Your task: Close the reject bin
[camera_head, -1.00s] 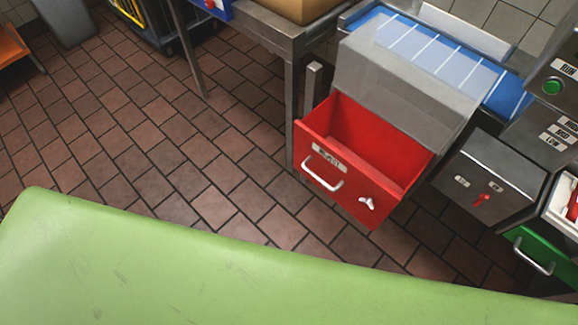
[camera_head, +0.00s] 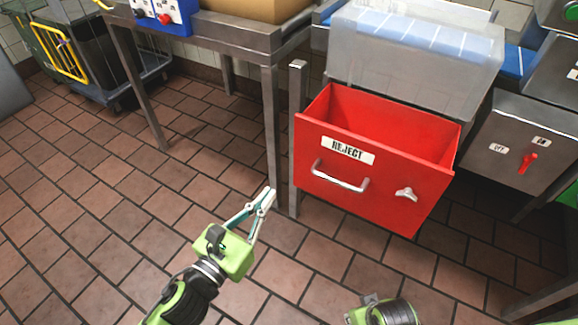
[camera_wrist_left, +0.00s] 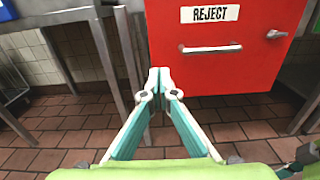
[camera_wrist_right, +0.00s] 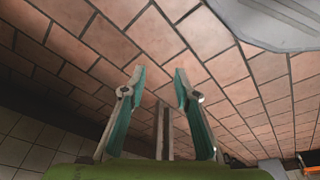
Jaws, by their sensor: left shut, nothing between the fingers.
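The red reject bin (camera_head: 375,172) is a drawer pulled out under the conveyor, open at the top, and it looks empty. Its front has a REJECT label, a silver bar handle (camera_head: 340,178) and a small latch knob (camera_head: 406,194) to the right. The bin front (camera_wrist_left: 225,65) also shows in the left wrist view, with the handle ahead and to the right of the fingers. My left gripper (camera_head: 268,193) is shut and empty, left of the bin front and apart from it. My right gripper (camera_wrist_right: 162,82) is open and empty over floor tiles; only part of its wrist shows in the head view.
A steel table (camera_head: 230,32) with a leg and post stands just left of the bin. A clear cover (camera_head: 415,60) is above the bin on the conveyor. A grey switch box (camera_head: 520,140) with a red switch is at right. The tiled floor in front is clear.

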